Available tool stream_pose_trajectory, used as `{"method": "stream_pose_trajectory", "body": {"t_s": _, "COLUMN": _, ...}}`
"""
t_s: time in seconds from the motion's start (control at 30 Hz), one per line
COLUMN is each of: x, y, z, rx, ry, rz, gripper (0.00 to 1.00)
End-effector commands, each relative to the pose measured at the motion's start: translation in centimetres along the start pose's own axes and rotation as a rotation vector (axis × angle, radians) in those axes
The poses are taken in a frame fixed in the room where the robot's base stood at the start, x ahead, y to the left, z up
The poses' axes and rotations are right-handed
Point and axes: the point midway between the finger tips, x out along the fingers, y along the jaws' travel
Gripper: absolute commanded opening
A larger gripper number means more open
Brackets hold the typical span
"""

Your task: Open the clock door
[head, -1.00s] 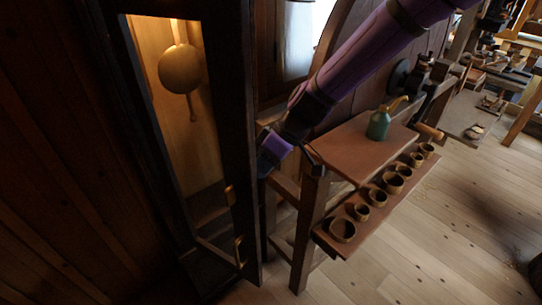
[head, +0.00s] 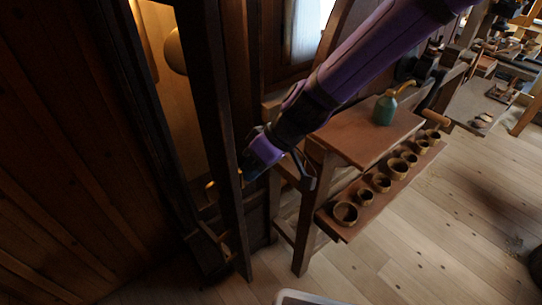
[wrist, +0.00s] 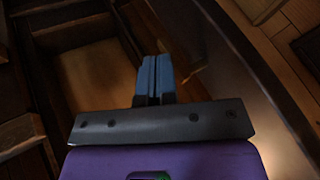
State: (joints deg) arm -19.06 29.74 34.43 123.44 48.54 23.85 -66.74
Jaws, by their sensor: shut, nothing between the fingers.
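The clock door (head: 212,115) is a tall dark wooden frame at the left of the head view. It stands ajar, its free edge out from the case. Through it shows the lit clock interior (head: 172,110), with part of the round brass pendulum (head: 174,52). Small brass fittings (head: 211,186) show low by the door. My gripper (head: 246,170) is just right of the door's free upright, its tips partly hidden; I cannot tell whether they touch it. In the wrist view its blue fingers (wrist: 153,80) are shut together and empty, pointing toward a lit wooden panel.
A wooden bench (head: 365,130) right of my gripper carries a green can (head: 385,108). A lower shelf (head: 337,228) holds several small turned cups (head: 382,182). Open plank floor (head: 430,240) lies to the right and in front.

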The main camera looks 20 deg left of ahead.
Motion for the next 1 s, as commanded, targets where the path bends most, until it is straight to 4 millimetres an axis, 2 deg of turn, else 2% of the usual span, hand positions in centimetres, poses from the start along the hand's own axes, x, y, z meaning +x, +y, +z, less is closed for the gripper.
{"method": "stream_pose_trajectory", "body": {"t_s": 0.2, "x": 2.2, "y": -4.4, "z": 0.3, "rx": -0.006, "ry": -0.005, "rz": -0.006, "gripper": 0.00}}
{"method": "stream_pose_trajectory", "body": {"t_s": 0.5, "x": 4.4, "y": -8.3, "z": 0.1, "rx": -0.005, "ry": -0.003, "rz": -0.004, "gripper": 0.00}}
{"method": "stream_pose_trajectory", "body": {"t_s": 0.7, "x": 5.0, "y": -9.2, "z": -0.1, "rx": -0.005, "ry": -0.003, "rz": -0.002, "gripper": 0.00}}
{"method": "stream_pose_trajectory", "body": {"t_s": 1.0, "x": 5.1, "y": -9.4, "z": -0.1, "rx": -0.004, "ry": -0.003, "rz": -0.002, "gripper": 0.00}}
